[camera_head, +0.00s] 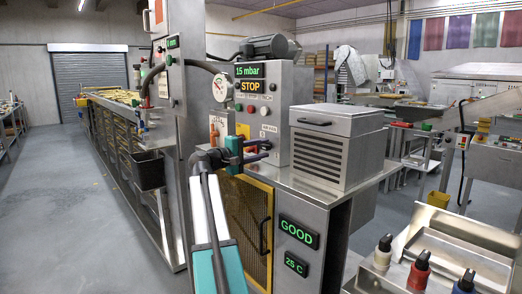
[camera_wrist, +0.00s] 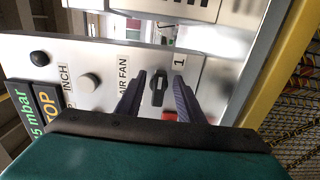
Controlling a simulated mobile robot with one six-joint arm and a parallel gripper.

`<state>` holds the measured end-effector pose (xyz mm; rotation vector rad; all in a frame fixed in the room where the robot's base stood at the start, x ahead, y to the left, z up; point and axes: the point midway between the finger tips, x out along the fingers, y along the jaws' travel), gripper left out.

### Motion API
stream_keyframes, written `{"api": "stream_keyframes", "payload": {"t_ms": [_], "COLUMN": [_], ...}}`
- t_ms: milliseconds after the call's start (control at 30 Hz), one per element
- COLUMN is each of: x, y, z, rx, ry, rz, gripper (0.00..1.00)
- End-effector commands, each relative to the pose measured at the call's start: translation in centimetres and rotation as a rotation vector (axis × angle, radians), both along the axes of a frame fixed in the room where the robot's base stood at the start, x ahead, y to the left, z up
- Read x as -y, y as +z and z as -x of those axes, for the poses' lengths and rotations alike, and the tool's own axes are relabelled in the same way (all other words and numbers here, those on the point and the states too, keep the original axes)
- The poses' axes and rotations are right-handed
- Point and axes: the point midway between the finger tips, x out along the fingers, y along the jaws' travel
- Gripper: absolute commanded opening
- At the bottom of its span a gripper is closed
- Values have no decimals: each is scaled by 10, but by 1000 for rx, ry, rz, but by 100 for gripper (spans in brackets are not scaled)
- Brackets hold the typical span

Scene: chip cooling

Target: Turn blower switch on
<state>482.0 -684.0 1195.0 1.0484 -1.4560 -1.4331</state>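The blower switch is likely the black knob (camera_wrist: 157,92) beside the "AIR FAN" label (camera_wrist: 124,67) on the grey control panel. A "1" label (camera_wrist: 179,60) is on its other side. The knob lies lengthwise between the fingers of my gripper (camera_wrist: 160,78). The fingers are apart, one on each side of it; I cannot tell whether they touch it. In the head view my gripper (camera_head: 268,151) is at the lower part of the control box (camera_head: 285,95), and the knob cannot be made out.
A red button (camera_wrist: 169,115) sits close to the fingers, and a white button (camera_wrist: 89,82) and black button (camera_wrist: 39,58) are farther along the panel. A louvred metal box (camera_head: 335,150) stands right of my gripper. A yellow-framed mesh door (camera_head: 246,225) is below.

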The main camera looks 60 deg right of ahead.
Motion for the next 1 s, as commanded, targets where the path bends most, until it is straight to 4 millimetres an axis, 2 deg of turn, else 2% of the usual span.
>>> {"api": "stream_keyframes", "payload": {"t_ms": [267,800,1000], "x": [-27,-107,-124], "y": [-1,0,1], "z": [-9,-37,-43], "rx": [0,1,0], "ry": [2,3,2], "rz": [1,3,2], "gripper": [34,34,34]}}
